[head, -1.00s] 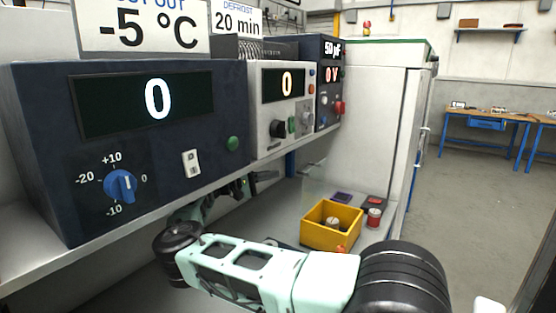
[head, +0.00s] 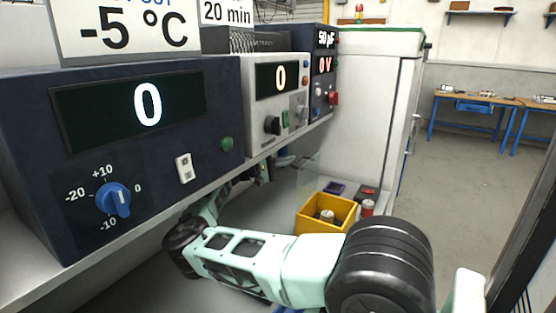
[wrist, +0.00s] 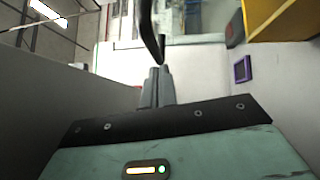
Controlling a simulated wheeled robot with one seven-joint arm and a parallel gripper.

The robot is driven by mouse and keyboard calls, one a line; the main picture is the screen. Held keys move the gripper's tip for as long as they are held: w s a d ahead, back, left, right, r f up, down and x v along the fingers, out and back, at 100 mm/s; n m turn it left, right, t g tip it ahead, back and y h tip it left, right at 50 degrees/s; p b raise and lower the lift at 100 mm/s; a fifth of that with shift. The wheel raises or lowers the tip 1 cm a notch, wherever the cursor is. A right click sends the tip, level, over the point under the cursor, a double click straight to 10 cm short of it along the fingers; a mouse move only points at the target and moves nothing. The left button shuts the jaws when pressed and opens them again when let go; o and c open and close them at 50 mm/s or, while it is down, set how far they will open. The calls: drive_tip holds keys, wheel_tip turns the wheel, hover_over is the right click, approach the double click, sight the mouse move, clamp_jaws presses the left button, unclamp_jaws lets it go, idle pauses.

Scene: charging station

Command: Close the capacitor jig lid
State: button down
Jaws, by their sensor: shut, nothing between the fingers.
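A clear upright panel (head: 308,178), which looks like the raised jig lid, stands under the instrument shelf, left of the yellow bin. The jig body is mostly hidden behind my arm and I cannot make it out. My gripper (wrist: 160,72) is shut and empty in the wrist view, its fingertips close to a dark curved bar (wrist: 150,28). I cannot tell whether they touch it. In the head view my gripper is small and dark beneath the shelf, left of the clear panel.
A yellow bin (head: 302,219) holding a cylindrical part (head: 327,215) stands on the bench. A purple-framed device (wrist: 242,69) lies near the bin. The instrument shelf (head: 150,215) overhangs my arm. Open floor lies to the right.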

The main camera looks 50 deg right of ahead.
drive_tip(key=shift+s+d, duration=0.1)
idle(0.3)
drive_tip(key=shift+s+d+r+b, duration=0.1)
drive_tip(key=shift+s+r+b, duration=0.3)
drive_tip(key=shift+s, duration=0.5)
